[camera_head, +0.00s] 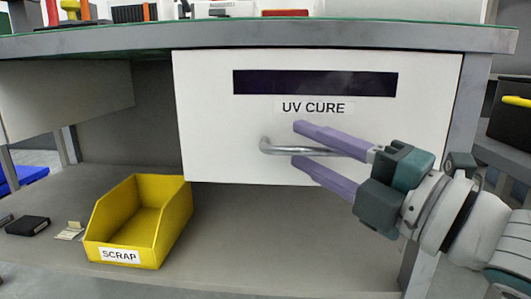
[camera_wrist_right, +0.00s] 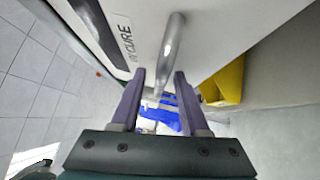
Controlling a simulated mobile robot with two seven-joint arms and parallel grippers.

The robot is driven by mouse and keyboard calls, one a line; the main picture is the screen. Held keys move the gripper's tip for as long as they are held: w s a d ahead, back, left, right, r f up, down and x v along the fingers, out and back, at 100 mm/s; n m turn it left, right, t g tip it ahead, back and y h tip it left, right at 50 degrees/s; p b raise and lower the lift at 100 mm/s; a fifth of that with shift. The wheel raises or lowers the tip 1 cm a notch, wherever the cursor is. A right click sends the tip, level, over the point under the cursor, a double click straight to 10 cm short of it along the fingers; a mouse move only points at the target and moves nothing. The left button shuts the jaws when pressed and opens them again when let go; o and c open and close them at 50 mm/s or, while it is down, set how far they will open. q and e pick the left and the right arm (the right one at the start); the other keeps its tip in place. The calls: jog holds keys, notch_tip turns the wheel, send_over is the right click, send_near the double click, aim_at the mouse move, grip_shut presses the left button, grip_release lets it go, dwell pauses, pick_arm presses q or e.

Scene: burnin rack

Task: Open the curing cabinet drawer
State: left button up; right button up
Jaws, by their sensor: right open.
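The curing cabinet drawer (camera_head: 222,128) is a white front panel marked "UV CURE" with a dark window strip, under the bench top. It looks shut. Its metal bar handle (camera_head: 285,150) runs across the lower middle of the panel. My right gripper (camera_head: 297,144) is open, with one purple finger above the handle and one below it in the head view. In the right wrist view the handle (camera_wrist_right: 173,50) shows between and beyond the two fingers (camera_wrist_right: 159,76). I cannot tell whether the fingers touch it. My left gripper is not in view.
A yellow scrap bin (camera_head: 179,220) stands on the lower shelf (camera_head: 270,245), left of and below the drawer. Small dark pieces (camera_head: 28,226) lie left of it. The bench top edge (camera_head: 300,37) runs above the drawer. A bench leg (camera_head: 470,90) stands at the right.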

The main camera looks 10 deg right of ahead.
grip_shut()
dwell(0.3)
dwell(1.1)
